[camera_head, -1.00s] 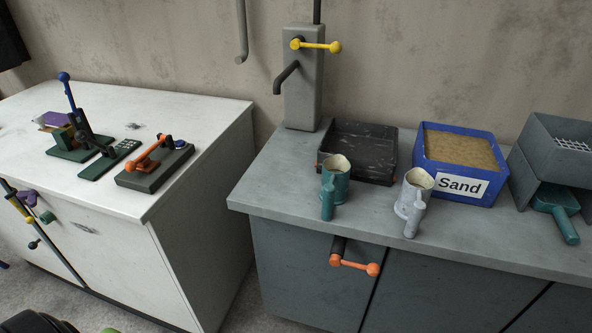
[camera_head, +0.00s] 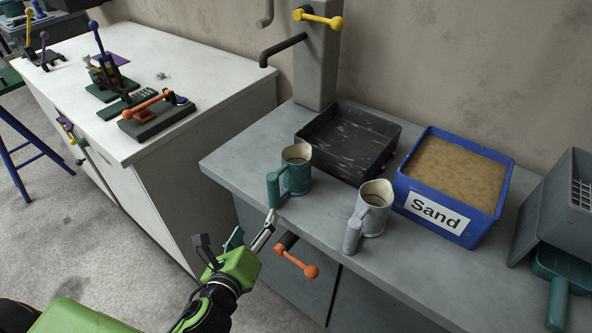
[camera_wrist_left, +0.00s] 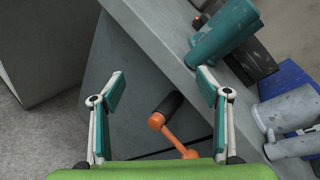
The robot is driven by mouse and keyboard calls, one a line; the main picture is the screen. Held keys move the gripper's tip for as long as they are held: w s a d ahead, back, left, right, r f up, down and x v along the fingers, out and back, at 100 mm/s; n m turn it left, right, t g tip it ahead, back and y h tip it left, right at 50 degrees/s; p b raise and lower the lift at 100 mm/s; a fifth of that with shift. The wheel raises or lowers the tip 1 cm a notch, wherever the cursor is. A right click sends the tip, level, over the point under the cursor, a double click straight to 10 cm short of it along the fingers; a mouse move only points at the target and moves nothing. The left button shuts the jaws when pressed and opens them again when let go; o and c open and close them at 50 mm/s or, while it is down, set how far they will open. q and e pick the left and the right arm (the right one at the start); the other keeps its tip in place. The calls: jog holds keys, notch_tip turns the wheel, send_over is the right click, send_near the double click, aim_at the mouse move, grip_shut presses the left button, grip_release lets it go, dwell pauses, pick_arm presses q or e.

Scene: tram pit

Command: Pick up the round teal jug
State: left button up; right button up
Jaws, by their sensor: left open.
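The round teal jug (camera_head: 297,172) stands upright near the left front part of the grey counter, its handle toward the front. In the left wrist view the jug (camera_wrist_left: 226,30) is at the upper right, beyond the right fingertip. My left gripper (camera_head: 251,234) is open and empty, just in front of the counter's edge, below and in front of the jug and apart from it. In the left wrist view its two fingers (camera_wrist_left: 160,90) are spread wide with nothing between them. My right gripper is not in view.
A grey jug (camera_head: 374,208) stands right of the teal one. A black tray (camera_head: 349,143) and a blue Sand box (camera_head: 440,213) are behind. An orange-ended handle (camera_head: 298,262) sticks out of the cabinet front close to my gripper. The grey counter (camera_head: 235,156) is bare left of the jug.

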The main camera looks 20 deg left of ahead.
aim_at(291, 168)
pick_arm(q)
jog(key=d+r+m+t+h, duration=0.3)
jog(key=d+r+m, duration=0.1)
jog(key=r+m, duration=0.6)
jog(key=w, duration=0.2)
jog(key=w+p, duration=0.1)
jog(key=w, duration=0.2)
jog(key=w+d+p, duration=0.1)
jog(key=w, duration=0.1)
jog(key=shift+w+r, duration=0.25)
jog(key=shift+w, duration=0.15)
jog(key=w, duration=0.1)
jog(key=w+p, duration=0.1)
jog(key=w, duration=0.3)
jog(key=shift+w+d+r+p, duration=0.1)
jog(key=shift+d+r+p, duration=0.05)
jog(key=shift+d+p, duration=0.25)
jog(key=shift+w, duration=0.5)
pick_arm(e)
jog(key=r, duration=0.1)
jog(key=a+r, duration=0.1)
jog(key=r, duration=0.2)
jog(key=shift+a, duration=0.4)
pick_arm(q)
jog(key=shift+s, duration=0.1)
jog(key=c, duration=1.3)
